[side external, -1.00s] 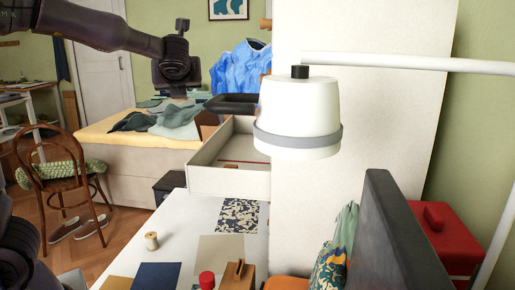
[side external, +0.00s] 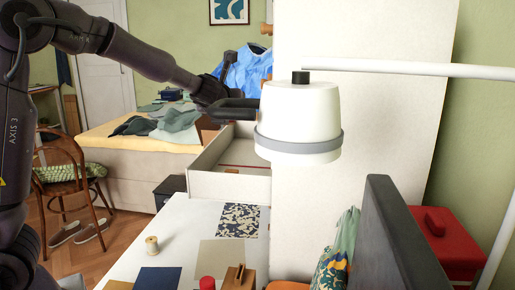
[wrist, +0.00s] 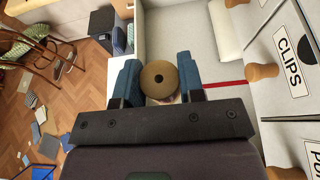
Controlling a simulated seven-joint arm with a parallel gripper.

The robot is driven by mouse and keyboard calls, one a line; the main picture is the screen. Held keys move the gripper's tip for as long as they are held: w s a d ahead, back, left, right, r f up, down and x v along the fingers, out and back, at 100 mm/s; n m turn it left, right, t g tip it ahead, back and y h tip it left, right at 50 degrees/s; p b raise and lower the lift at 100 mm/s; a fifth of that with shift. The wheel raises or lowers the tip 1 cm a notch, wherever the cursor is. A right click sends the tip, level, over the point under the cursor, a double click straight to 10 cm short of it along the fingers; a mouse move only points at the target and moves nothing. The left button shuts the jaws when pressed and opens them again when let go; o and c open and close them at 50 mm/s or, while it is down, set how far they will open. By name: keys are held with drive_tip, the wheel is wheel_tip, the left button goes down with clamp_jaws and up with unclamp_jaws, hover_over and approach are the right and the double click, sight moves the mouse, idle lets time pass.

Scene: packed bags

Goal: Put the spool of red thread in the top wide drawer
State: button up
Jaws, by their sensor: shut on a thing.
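In the wrist view, my gripper (wrist: 158,85) is shut on a spool (wrist: 159,77). The spool shows its round tan end with a centre hole; its thread is mostly hidden, with a hint of red below. An open, pale drawer (wrist: 205,20) lies beneath and around the spool. In the side view, the open drawer (side external: 228,186) sticks out left of the white panel. My arm reaches above and behind it, and my fingertips and the spool cannot be made out there. The height above the drawer floor is unclear.
A white lamp (side external: 298,112) and white panel (side external: 360,190) block much of the side view. Drawer fronts with wooden knobs and a CLIPS label (wrist: 293,52) stand at right in the wrist view. Another pale spool (side external: 152,245) stands on the white table (side external: 185,225).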

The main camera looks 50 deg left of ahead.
drive_tip(key=w+a+f, duration=0.3)
drive_tip(key=w+f, duration=0.1)
drive_tip(key=w, duration=0.4)
hover_over(257, 155)
drive_tip(key=f, duration=0.5)
drive_tip(key=shift+s, duration=0.25)
drive_tip(key=shift+w+f, duration=0.2)
drive_tip(key=shift+f, duration=1.5)
drive_tip(key=shift+f, duration=0.1)
drive_tip(key=o, duration=0.9)
drive_tip(key=shift+f, duration=0.1)
